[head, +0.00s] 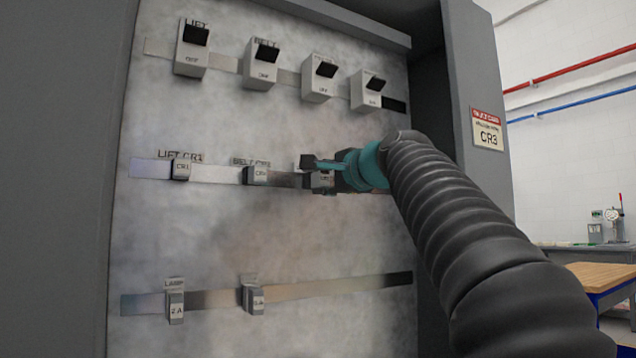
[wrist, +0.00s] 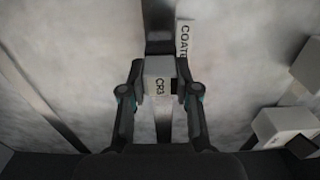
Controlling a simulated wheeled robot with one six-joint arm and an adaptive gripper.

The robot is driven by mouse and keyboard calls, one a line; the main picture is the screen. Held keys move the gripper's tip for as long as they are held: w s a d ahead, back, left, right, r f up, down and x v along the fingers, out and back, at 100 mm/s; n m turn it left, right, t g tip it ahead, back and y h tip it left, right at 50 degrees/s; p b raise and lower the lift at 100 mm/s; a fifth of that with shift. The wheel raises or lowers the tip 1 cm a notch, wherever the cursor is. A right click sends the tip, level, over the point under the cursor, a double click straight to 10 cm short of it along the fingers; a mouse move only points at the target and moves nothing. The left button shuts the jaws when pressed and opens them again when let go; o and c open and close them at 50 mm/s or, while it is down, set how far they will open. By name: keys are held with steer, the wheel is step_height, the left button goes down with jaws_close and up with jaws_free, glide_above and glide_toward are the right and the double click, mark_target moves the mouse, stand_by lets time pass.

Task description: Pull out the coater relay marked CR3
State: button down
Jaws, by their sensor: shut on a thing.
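The relay marked CR3 (wrist: 158,88) is a small pale block on the middle rail, and its label reads sideways in the wrist view. My gripper (wrist: 160,92) has a finger on each side of it and is shut on it. A label starting "COATE" (wrist: 184,42) is on the panel beside it. In the head view my gripper (head: 322,172) is at the third place on the middle rail and hides most of the relay. Whether the relay is still seated on the rail cannot be told.
To the left on the same rail are relay CR1 (head: 180,169) and another relay (head: 256,175) under a BELT label. A row of breakers with black levers (head: 193,50) is above. Two small blocks (head: 175,305) are on the lower rail.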

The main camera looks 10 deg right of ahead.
mark_target(325, 179)
steer(key=shift+b+v, duration=0.75)
steer(key=shift+v, duration=2.2)
